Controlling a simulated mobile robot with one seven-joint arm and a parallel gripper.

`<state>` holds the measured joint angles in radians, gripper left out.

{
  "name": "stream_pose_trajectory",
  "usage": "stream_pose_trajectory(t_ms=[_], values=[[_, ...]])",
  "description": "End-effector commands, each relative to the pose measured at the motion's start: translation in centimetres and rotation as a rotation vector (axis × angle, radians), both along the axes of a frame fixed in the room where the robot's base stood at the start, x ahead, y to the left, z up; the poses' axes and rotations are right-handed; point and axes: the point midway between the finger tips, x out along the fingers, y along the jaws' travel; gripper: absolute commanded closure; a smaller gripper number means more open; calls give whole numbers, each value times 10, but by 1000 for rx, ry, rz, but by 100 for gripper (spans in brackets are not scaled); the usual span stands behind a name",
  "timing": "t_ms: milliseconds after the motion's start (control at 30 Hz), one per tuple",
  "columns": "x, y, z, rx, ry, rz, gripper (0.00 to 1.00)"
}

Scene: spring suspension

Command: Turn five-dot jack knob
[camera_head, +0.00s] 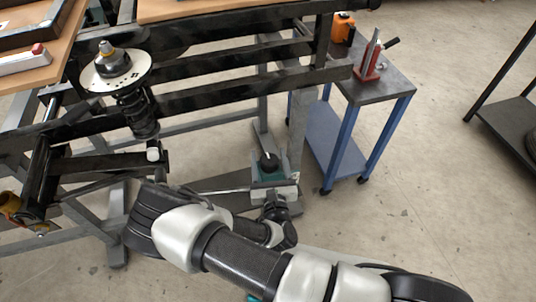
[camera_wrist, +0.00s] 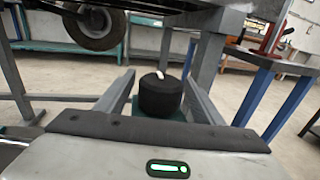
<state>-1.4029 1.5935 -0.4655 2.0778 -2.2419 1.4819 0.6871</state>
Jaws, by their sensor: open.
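The jack knob is a black round cylinder (camera_wrist: 160,96) with a pale mark on top. In the head view the knob (camera_head: 269,161) stands on a grey-green jack body (camera_head: 272,182) low beside the frame's post. Any dots on it are too small to read. My gripper (camera_wrist: 160,82) is open, with one grey finger to the left of the knob and one to the right. Gaps show beside the knob, and I cannot tell whether a finger touches it. In the head view my gripper (camera_head: 275,200) is at the near side of the jack, its fingers partly hidden.
Dark frame beams (camera_head: 230,95) and a coil-spring strut (camera_head: 140,112) stand to the left. A grey post (camera_head: 299,125) rises close to the jack. A blue cart (camera_head: 349,140) holds a red stand (camera_head: 368,66) and an orange bottle (camera_head: 342,28).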

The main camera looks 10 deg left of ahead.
Motion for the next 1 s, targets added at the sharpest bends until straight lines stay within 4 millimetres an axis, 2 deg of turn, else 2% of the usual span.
stream_pose_trajectory(t_ms=[200,500,733,767,1000], values=[[17,7,0,1,0,0,38],[19,7,0,0,1,0,38],[19,7,0,0,1,0,77],[19,7,0,0,1,0,80],[19,7,0,2,2,-22,80]])
